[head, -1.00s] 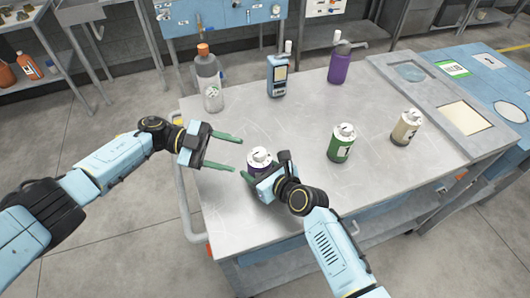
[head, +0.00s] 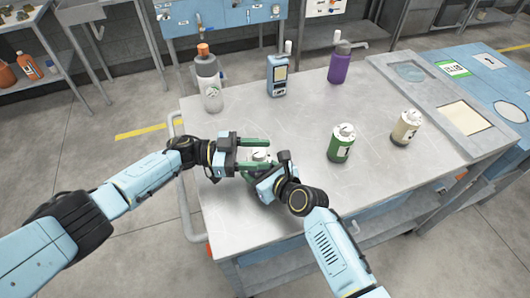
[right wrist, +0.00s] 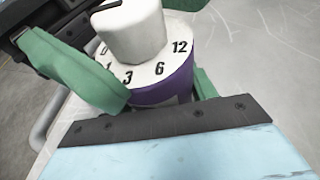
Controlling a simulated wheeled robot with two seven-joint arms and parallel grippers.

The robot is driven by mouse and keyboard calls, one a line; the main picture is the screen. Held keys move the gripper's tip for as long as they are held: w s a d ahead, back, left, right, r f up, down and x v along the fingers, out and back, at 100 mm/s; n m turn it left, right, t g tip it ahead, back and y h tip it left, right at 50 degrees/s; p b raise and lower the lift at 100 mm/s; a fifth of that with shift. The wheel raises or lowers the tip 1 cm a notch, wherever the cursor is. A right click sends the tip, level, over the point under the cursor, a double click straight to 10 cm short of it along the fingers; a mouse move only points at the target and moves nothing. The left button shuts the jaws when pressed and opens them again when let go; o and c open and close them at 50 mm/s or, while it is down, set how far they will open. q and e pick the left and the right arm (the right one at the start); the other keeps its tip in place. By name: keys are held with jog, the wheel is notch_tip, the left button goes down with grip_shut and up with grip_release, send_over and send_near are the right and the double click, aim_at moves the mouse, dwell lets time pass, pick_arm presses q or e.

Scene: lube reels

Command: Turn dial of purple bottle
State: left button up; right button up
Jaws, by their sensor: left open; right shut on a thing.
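The small purple bottle, with a white numbered top (right wrist: 160,68) and a white dial knob (right wrist: 132,32), stands upright near the table's front left. Its purple body (right wrist: 170,90) shows in the right wrist view. In the head view mainly its white top (head: 260,155) shows between the grippers. My right gripper (head: 265,170) is shut on the bottle's body from the front right. My left gripper (head: 262,154) is open, coming from the left, its green fingers on either side of the dial at about top height. I cannot tell whether they touch it.
On the grey table (head: 290,130) stand a green bottle (head: 341,145), a beige bottle (head: 406,128), a tall grey bottle with an orange cap (head: 209,82), a blue device (head: 278,76) and a tall purple bottle (head: 340,64). The table's middle is clear.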

pick_arm(q)
jog(key=shift+d, duration=0.9)
jog(key=shift+c, duration=0.3)
jog(key=c, duration=0.9)
jog(key=shift+n+t, duration=0.4)
jog(key=shift+t, duration=0.3)
jog(key=n+t, duration=0.3)
jog(key=t, duration=0.1)
jog(key=shift+w+t+y, duration=0.1)
jog(key=shift+t+y, duration=0.3)
jog(key=shift+w+a+n+t+y, duration=0.15)
jog(key=shift+n+t+y, duration=0.55)
jog(key=shift+n+t, duration=0.7)
jog(key=shift+w+t, duration=0.1)
jog(key=shift+t, duration=0.3)
